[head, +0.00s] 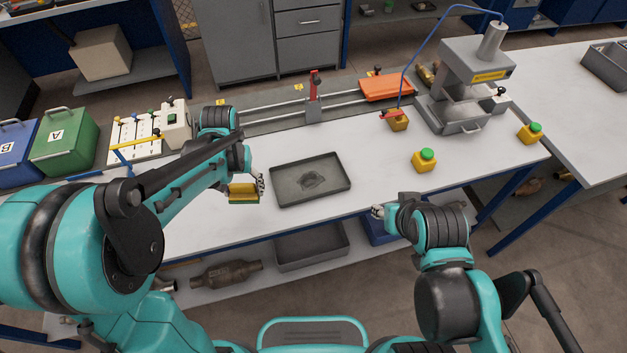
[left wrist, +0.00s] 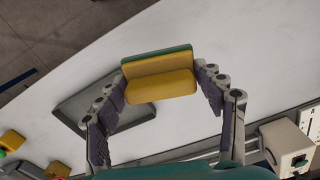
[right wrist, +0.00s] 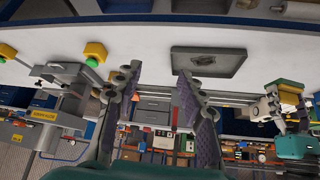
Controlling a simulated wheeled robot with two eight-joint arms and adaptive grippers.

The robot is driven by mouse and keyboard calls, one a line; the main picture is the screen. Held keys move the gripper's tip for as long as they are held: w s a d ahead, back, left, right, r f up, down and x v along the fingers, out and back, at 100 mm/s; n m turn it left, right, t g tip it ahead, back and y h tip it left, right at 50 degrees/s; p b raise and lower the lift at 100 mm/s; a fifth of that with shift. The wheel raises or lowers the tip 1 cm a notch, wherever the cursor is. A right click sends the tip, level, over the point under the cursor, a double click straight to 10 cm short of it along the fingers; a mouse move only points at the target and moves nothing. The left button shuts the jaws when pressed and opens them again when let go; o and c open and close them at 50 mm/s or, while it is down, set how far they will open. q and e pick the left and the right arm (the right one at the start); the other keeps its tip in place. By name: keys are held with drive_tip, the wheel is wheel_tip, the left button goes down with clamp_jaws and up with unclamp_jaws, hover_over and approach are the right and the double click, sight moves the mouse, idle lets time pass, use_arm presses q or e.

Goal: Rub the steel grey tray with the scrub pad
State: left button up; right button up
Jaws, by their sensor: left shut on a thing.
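The steel grey tray (head: 328,194) lies on the white bench top in the head view, with a dark stain (head: 311,181) on its floor. My left gripper (head: 258,183) is shut on the scrub pad (head: 243,191), a yellow block with a green face, and holds it just left of the tray. The pad (left wrist: 160,78) also shows between the fingers in the left wrist view, with part of the tray (left wrist: 75,100) behind it. My right gripper (head: 378,211) is to the right of the tray, near the bench's front edge. In the right wrist view its fingers (right wrist: 157,78) are apart and empty.
Yellow blocks with green buttons (head: 425,161) stand right of the tray. A grey press machine (head: 465,85) is at the back right. A rail with a red handle (head: 314,85) runs behind the tray. Green (head: 65,141) and blue bins stand at the left.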

drive_tip(key=shift+w+r, duration=0.15)
clamp_jaws()
use_arm(q)
drive_tip(key=shift+r+p, duration=0.65)
drive_tip(key=shift+r, duration=0.05)
drive_tip(key=shift+r+p, duration=0.3)
drive_tip(key=shift+p, duration=0.05)
drive_tip(key=shift+r, duration=0.2)
drive_tip(key=shift+f, duration=0.1)
drive_tip(key=shift+f+b, duration=1.3)
drive_tip(key=shift+f, duration=0.1)
use_arm(e)
drive_tip(key=n+g, duration=0.3)
drive_tip(key=g, duration=0.4)
hover_over(343, 180)
drive_tip(key=shift+w+f, duration=0.1)
drive_tip(key=shift+f, duration=8.75)
use_arm(q)
drive_tip(key=shift+f+b, duration=0.6)
use_arm(e)
drive_tip(key=shift+f, duration=0.75)
